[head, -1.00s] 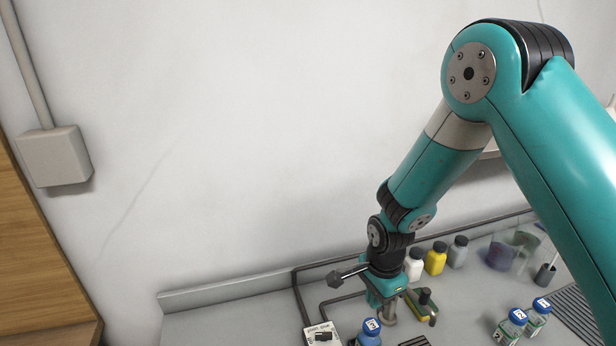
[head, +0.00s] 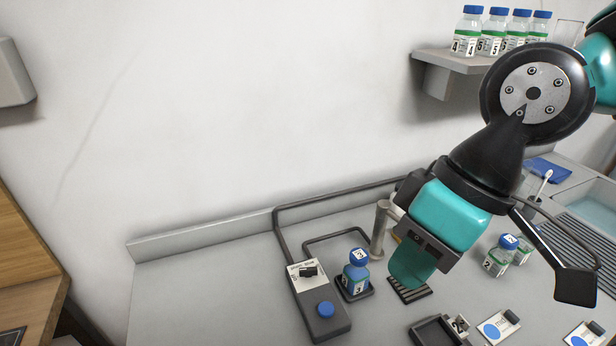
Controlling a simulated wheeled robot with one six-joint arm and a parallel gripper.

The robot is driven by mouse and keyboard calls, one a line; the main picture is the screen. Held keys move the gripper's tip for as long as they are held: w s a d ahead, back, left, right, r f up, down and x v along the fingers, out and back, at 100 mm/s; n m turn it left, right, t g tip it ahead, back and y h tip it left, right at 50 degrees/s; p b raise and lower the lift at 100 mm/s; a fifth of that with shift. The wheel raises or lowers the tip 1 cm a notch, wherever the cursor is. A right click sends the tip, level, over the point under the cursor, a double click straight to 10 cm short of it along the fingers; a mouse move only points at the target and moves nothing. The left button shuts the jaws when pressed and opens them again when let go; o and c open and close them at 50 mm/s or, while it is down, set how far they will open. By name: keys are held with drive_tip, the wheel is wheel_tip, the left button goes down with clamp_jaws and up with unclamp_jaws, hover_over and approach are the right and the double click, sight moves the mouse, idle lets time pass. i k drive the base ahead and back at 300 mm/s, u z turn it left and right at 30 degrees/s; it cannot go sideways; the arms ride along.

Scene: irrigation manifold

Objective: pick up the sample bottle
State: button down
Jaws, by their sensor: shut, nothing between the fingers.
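A bottle with a blue cap, blue contents and a label marked 3 (head: 355,276) stands upright on a small dark pad in the head view. Two similar bottles with blue caps (head: 498,256) stand close together to the right, one marked 2. Several more bottles (head: 497,36) stand on the wall shelf. The picture does not single out one as the sample bottle. My gripper (head: 408,272) is shut and empty, pointing down to the right of bottle 3, apart from it in the picture. Its far side is hidden.
A grey control box (head: 319,302) with a blue button stands left of bottle 3. A grey post (head: 380,228) rises behind my gripper. A dark tray (head: 432,332) and flat cards (head: 497,327) lie in front. A sink (head: 592,212) is at right. The counter's left is clear.

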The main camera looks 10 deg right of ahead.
sight(355, 280)
drive_tip(key=z, duration=0.45)
drive_tip(key=k, duration=1.05)
drive_tip(key=u, duration=0.1)
drive_tip(key=i, duration=0.45)
drive_tip(key=u, duration=0.2)
